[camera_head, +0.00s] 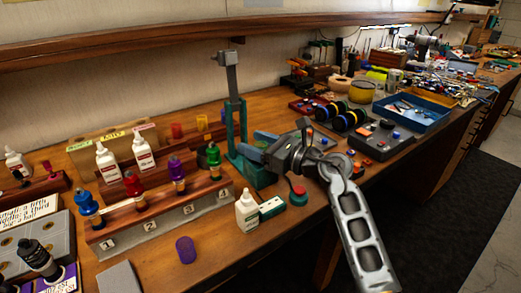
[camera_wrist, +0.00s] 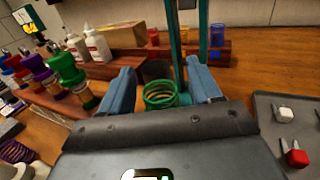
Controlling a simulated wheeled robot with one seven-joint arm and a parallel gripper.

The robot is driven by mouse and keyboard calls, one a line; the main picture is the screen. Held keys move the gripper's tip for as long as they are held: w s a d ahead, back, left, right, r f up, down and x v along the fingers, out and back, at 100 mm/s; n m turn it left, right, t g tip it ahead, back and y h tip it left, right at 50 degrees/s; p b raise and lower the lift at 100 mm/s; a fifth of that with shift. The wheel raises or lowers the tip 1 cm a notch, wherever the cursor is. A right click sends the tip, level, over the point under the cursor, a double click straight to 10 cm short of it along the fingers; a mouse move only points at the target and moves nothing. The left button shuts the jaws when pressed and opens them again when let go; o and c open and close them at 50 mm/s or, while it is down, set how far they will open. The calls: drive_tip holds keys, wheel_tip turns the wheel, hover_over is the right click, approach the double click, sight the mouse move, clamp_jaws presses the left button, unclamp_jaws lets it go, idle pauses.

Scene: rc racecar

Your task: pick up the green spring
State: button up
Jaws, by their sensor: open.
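The green spring (camera_wrist: 160,96) shows in the wrist view as a coil of green rings, between the two blue fingers of my gripper (camera_wrist: 160,72). The fingers are apart on its left and right, and I see gaps between them and the coil. A teal stand (camera_wrist: 202,40) rises just behind the spring. In the head view my gripper (camera_head: 262,143) reaches left to the foot of the teal stand (camera_head: 233,120). I cannot make out the spring there; it seems hidden by the gripper and stand.
A wooden rack (camera_head: 160,212) with several coloured shocks stands left of the stand. A white bottle (camera_head: 247,212) and a purple spring (camera_head: 186,250) are in front. A dark tray (camera_head: 378,140) and a blue bin (camera_head: 410,112) lie to the right. A shelf (camera_head: 150,50) runs along the wall.

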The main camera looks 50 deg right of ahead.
drive_tip(key=shift+c, duration=0.4)
drive_tip(key=c, duration=0.9)
drive_tip(key=shift+r, duration=0.1)
drive_tip(key=shift+c, duration=0.2)
